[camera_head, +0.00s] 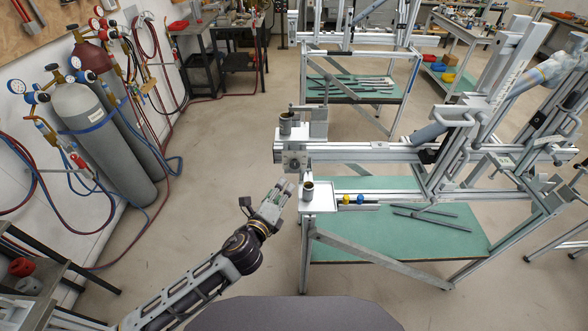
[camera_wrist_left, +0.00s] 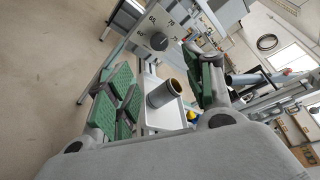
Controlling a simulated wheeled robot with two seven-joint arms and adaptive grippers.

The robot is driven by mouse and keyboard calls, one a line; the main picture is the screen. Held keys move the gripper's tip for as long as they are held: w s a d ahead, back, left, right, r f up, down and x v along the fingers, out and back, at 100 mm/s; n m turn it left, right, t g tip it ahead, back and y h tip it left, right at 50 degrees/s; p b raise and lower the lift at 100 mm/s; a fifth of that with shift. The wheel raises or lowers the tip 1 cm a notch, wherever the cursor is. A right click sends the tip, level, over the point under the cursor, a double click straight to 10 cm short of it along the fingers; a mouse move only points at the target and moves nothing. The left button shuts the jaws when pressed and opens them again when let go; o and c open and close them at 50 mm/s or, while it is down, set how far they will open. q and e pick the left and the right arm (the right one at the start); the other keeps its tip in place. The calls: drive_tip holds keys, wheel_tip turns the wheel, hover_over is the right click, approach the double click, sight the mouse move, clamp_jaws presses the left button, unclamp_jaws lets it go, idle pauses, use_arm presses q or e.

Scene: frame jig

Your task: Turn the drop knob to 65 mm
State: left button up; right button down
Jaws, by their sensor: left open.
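The drop knob (camera_head: 295,163) is a small round knob on the grey end plate of the jig beam. My right gripper is out of view.
A metal cup (camera_head: 309,191) stands on a small white tray (camera_head: 321,206) right of my left gripper. Yellow (camera_head: 346,199) and blue (camera_head: 360,199) pieces sit beside the tray. The green-topped jig table (camera_head: 400,238) is to the right. Gas cylinders (camera_head: 100,130) stand left; the floor between is clear.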

sight(296, 167)
use_arm(q)
drive_tip(key=p+x, duration=0.1)
drive_tip(key=x, duration=1)
drive_tip(key=shift+a+p, duration=0.1)
drive_tip(key=shift+p, duration=0.25)
drive_tip(key=shift+x, duration=1.2)
drive_tip(key=c, duration=1)
drive_tip(key=shift+o, duration=0.2)
